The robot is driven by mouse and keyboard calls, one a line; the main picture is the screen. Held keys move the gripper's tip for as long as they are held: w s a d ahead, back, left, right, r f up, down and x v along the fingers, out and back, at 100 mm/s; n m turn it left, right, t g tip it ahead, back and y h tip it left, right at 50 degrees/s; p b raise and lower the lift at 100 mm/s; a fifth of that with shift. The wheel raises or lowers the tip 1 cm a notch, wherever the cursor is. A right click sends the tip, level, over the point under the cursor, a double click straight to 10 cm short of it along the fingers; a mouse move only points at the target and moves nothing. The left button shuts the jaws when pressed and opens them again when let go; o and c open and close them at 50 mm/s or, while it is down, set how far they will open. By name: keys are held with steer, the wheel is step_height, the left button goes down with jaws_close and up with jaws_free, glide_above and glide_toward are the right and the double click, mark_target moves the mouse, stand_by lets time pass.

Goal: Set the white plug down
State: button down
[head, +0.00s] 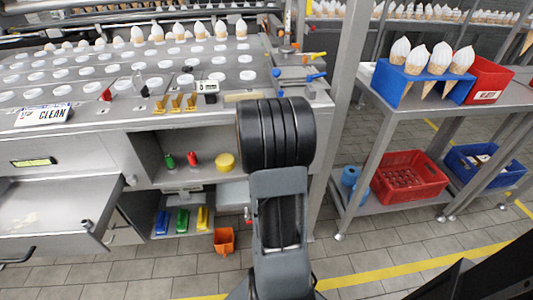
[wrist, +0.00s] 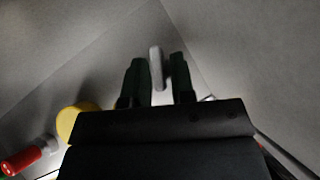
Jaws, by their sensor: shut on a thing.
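The white plug (wrist: 156,67) is a small pale, elongated piece. In the wrist view it stands between the two dark fingers of my gripper (wrist: 159,64), which is shut on it. The plug's far end sticks out slightly past the fingertips. Plain grey surfaces lie around and beyond it; I cannot tell whether the plug touches one. In the head view my dark arm (head: 277,135) covers the right side of the open shelf compartment, and the gripper and plug are hidden there.
The shelf compartment (head: 160,143) holds a yellow round thing (head: 225,162), also in the wrist view (wrist: 75,122), left of my gripper. A red bottle-like thing (head: 193,159) and a green one (head: 169,160) stand further left. An orange bin (head: 224,240) is below.

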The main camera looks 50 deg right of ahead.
steer(key=shift+f+b, duration=1.55)
steer(key=shift+f, duration=0.15)
steer(key=shift+f, duration=0.25)
steer(key=c, duration=1.2)
jaws_free()
steer(key=shift+c, duration=0.2)
steer(key=shift+r, duration=0.15)
